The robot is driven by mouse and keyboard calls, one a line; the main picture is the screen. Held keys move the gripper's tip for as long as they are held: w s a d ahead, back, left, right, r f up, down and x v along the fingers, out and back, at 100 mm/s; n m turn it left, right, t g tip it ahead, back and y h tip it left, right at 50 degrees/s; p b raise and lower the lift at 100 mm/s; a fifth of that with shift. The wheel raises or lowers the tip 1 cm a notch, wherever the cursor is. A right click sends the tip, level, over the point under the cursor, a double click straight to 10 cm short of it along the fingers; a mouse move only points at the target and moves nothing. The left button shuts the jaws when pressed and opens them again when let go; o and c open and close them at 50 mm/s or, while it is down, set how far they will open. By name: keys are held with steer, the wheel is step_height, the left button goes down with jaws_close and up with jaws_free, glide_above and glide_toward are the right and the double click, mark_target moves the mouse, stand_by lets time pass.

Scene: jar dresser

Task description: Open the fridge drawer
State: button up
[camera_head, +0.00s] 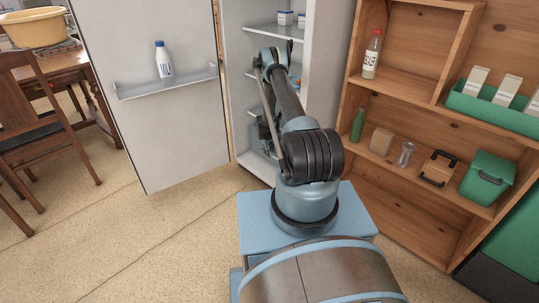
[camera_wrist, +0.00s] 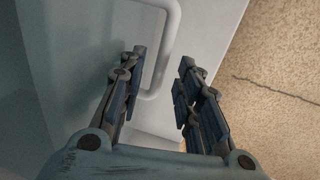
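The fridge (camera_head: 323,62) stands with its white door (camera_head: 150,120) swung wide open to the left. My arm reaches into its lower part, and in the head view it hides most of the drawer area and my gripper. In the wrist view my gripper (camera_wrist: 163,62) is open, its two dark fingers apart. A pale, rounded bar handle (camera_wrist: 171,42) passes between the fingertips, with one finger on each side. I cannot tell whether either finger touches it. The handle sits by a pale grey surface, apparently the drawer; how far the drawer is out is unclear.
A door shelf (camera_head: 190,80) holds a white bottle (camera_head: 163,60). A wooden shelf unit (camera_head: 440,215) with bottles, jars and green containers stands close on the right. A chair (camera_head: 40,125) and table are at far left. Bare floor (camera_head: 150,240) lies front left.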

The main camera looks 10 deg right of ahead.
steer(key=shift+f, duration=0.35)
jaws_close()
